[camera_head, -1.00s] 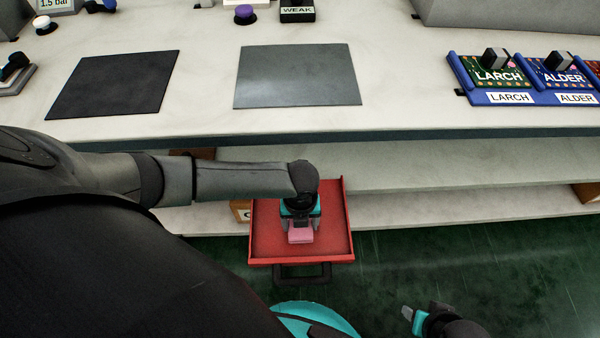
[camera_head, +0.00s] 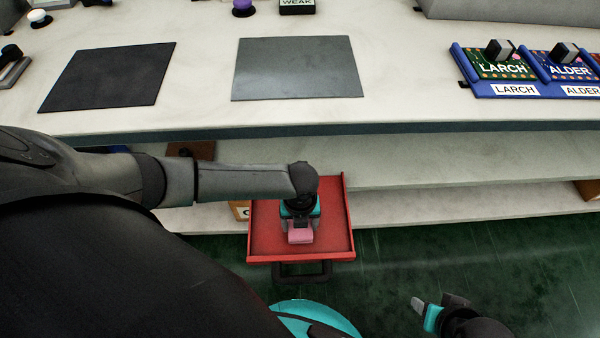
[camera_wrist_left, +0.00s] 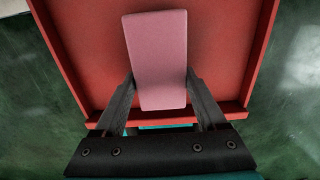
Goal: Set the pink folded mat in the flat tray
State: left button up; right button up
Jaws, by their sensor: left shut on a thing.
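The pink folded mat (camera_head: 300,235) is a small pink block. My left gripper (camera_head: 300,224) is shut on it, with one finger at each side, as the left wrist view shows the mat (camera_wrist_left: 158,55) between the fingers (camera_wrist_left: 160,92). They are over the red flat tray (camera_head: 265,240), which has low rims and a dark handle at its front. The tray floor (camera_wrist_left: 85,45) also fills most of the left wrist view. I cannot tell whether the mat touches the floor of the tray. My right gripper (camera_head: 437,303) is at the lower right, its fingers apart and empty.
The pale workbench (camera_head: 405,90) above holds a black mat (camera_head: 110,77), a grey mat (camera_head: 297,68) and a blue rack (camera_head: 500,90) of labelled boards. Pale shelves (camera_head: 440,170) lie beneath. The green floor (camera_head: 400,262) right of the tray is clear.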

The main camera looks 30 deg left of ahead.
pick_arm(q)
jog(key=shift+f+b, duration=0.3)
jog(key=shift+f, duration=0.15)
pick_arm(e)
jog(key=shift+f, duration=0.35)
pick_arm(q)
jog(key=o, duration=1.4)
notch_tip(320, 180, up, 10)
jog(key=p, duration=0.6)
jog(key=shift+r, duration=0.1)
jog(key=shift+r+p, duration=0.55)
jog(key=shift+r, duration=0.35)
pick_arm(e)
jog(key=s+d+f+g, duration=0.1)
jog(key=s+f, duration=0.4)
jog(key=f, duration=0.6)
jog(key=shift+s+d+f+g, duration=0.15)
jog(key=shift+d+f+g, duration=0.2)
jog(key=shift+d, duration=0.2)
